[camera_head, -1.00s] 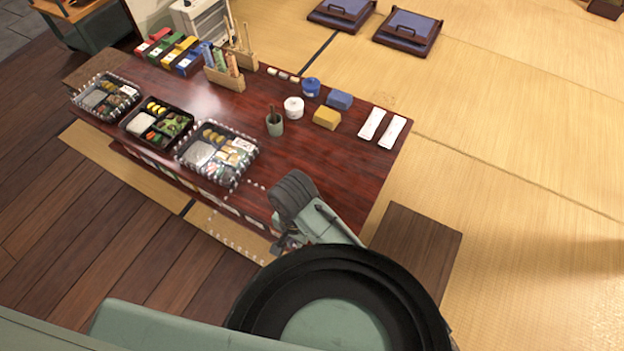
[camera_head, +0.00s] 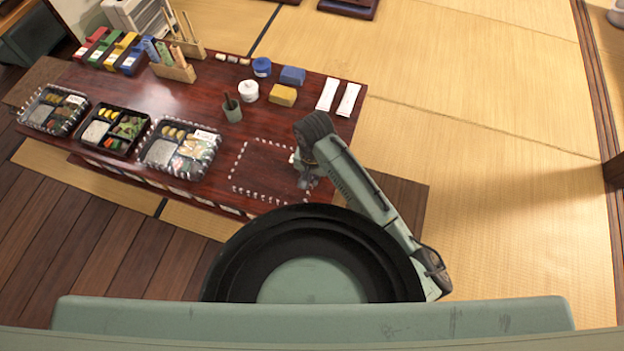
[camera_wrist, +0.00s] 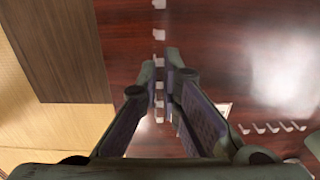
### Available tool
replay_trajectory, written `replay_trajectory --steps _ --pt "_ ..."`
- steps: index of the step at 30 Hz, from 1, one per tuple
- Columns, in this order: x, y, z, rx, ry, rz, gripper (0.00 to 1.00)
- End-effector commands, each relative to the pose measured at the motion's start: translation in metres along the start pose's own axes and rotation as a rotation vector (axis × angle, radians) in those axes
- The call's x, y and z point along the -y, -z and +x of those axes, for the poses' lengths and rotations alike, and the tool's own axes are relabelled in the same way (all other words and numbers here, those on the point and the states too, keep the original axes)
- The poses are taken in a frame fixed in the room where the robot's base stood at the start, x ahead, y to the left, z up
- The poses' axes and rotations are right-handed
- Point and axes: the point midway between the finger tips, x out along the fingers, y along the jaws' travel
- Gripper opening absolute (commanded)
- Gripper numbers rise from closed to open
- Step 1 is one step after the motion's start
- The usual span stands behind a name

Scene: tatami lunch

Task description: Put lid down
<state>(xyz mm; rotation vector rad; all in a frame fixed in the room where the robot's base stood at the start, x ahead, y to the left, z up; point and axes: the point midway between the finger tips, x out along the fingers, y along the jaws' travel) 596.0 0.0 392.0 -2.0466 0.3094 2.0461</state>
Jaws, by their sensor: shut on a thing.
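The clear lid (camera_head: 266,168) shows mainly as a dashed pale outline of its ridged rim. It is over the bare table top, right of the bento boxes. My gripper (camera_head: 306,181) is shut on the lid's right edge. In the wrist view, my gripper's fingers (camera_wrist: 173,62) close on the rim, and the lid's pale ridges (camera_wrist: 159,34) run in a line past the fingertips. I cannot tell whether the lid touches the table. The middle bento box (camera_head: 110,130) is open. The right bento box (camera_head: 178,148) and left bento box (camera_head: 53,110) have clear ridged covers.
The dark red table (camera_head: 190,100) holds a green cup (camera_head: 233,111), white jar (camera_head: 249,91), blue jar (camera_head: 262,66), yellow block (camera_head: 283,95), blue block (camera_head: 292,75) and two white packets (camera_head: 338,95). Wooden racks (camera_head: 175,70) and coloured boxes stand behind. Table space right of the lid is clear.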

Motion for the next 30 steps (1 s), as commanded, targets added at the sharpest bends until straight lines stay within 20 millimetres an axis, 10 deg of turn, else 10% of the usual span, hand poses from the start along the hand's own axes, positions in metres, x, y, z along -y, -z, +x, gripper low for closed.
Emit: replay_trajectory --steps 15,24,30 --pt "-0.001 0.0 0.023 -0.001 -0.001 0.002 0.0" --pt "-0.001 0.0 0.021 -0.001 -0.001 0.002 0.25" --pt "-0.001 0.0 0.021 -0.001 -0.001 0.002 0.26"
